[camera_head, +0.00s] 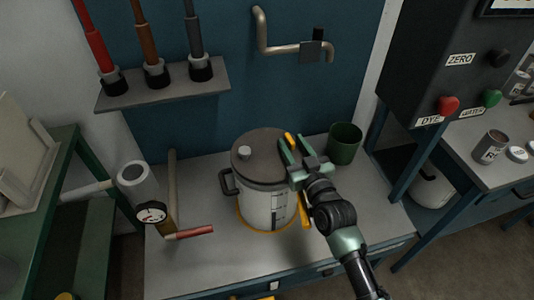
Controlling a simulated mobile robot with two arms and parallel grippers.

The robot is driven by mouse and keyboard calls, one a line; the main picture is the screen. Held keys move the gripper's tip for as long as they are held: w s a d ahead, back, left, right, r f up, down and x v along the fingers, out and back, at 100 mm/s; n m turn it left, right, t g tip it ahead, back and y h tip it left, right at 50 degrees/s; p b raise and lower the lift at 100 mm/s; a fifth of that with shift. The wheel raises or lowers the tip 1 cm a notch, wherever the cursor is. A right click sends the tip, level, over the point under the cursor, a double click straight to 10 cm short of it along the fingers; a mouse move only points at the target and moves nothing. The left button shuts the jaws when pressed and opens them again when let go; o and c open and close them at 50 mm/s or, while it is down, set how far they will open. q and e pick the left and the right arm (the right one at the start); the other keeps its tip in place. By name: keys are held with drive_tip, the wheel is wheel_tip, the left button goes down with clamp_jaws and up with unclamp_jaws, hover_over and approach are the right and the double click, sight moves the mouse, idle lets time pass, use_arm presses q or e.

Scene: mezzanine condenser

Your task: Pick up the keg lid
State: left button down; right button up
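The keg (262,207) is a pale, round vessel with level marks on its front. It stands upright on the grey bench, with an orange ring round its base. Its dark grey keg lid (262,150) lies flat on top, with a pale knob (244,152) near the left. A dark handle (228,182) sticks out on the keg's left. My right gripper (293,153) is at the lid's right edge and hides part of it. Its green fingers show, but whether they hold anything is unclear. Orange parts show beside the gripper. My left gripper is not in view.
A dark green cup (344,143) stands behind and right of the gripper. A pressure gauge (152,213) on a pipe and a red-handled lever (194,232) are left of the keg. A shelf (170,91) and bent pipe (292,48) are on the wall behind.

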clamp_jaws()
idle(1.4)
